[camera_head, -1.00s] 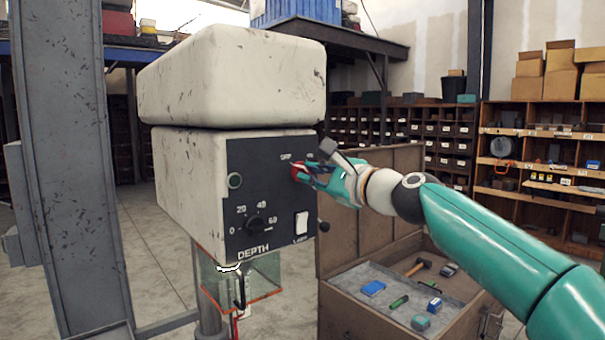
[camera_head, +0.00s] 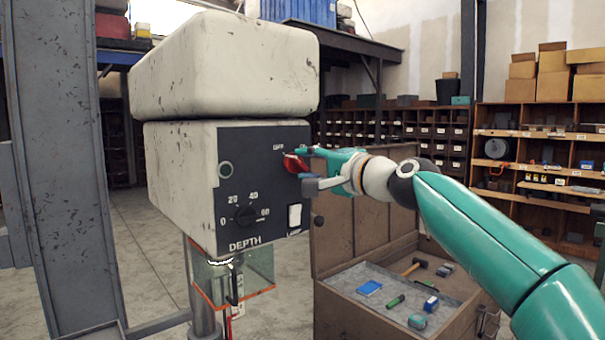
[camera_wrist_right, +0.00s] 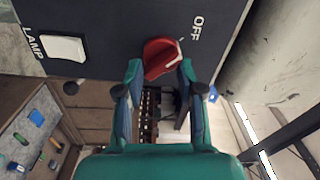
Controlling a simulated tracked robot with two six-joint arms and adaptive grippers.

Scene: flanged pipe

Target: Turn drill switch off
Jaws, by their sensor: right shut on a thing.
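The drill (camera_head: 180,170) is a worn off-white machine with a dark control panel (camera_head: 255,180) on its front. The red rotary switch (camera_head: 292,163) is at the panel's upper right, just beside the OFF label. In the right wrist view the red switch (camera_wrist_right: 160,58) sits between my fingertips, and its white pointer line slants toward the OFF label (camera_wrist_right: 197,28). My right gripper (camera_head: 303,163) is shut on the red switch, with its fingers on either side. It also shows in the right wrist view (camera_wrist_right: 161,72). My left gripper is in neither view.
The depth dial (camera_head: 244,215) and white lamp switch (camera_head: 295,215) are lower on the panel. A clear guard (camera_head: 255,275) hangs below the drill. An open wooden chest (camera_head: 335,300) with tools stands at right. A grey column (camera_head: 60,170) is at left.

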